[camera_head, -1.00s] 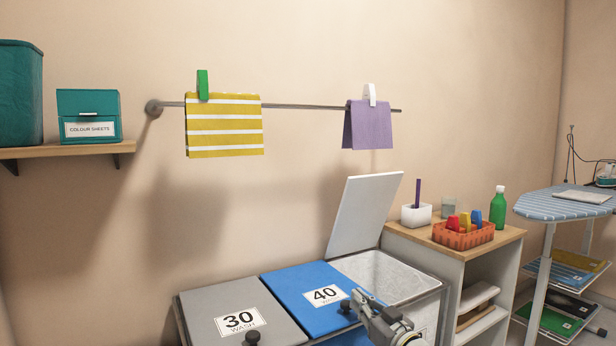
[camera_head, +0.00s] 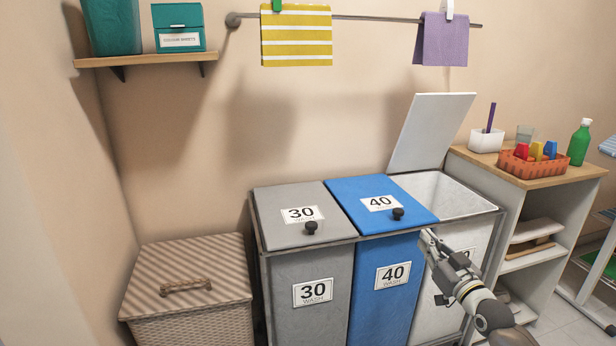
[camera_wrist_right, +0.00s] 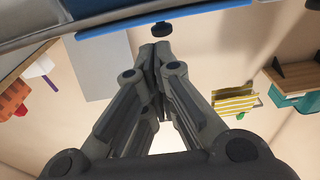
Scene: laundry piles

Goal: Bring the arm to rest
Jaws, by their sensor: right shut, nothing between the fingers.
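My right gripper (camera_head: 430,240) is in front of the blue bin marked 40 and the open white bin, with its fingers shut and empty. In the right wrist view the fingers (camera_wrist_right: 155,55) meet at their tips, close in the picture to a dark lid knob (camera_wrist_right: 162,27); I cannot tell how far apart they are. My left gripper is in neither view.
A grey bin (camera_head: 290,225) and a blue bin (camera_head: 375,190) have shut lids; the white bin's lid (camera_head: 432,130) stands open. A wicker hamper (camera_head: 190,270) is at left. A wooden-topped shelf unit (camera_head: 500,172) holds an orange basket (camera_head: 530,168) at right.

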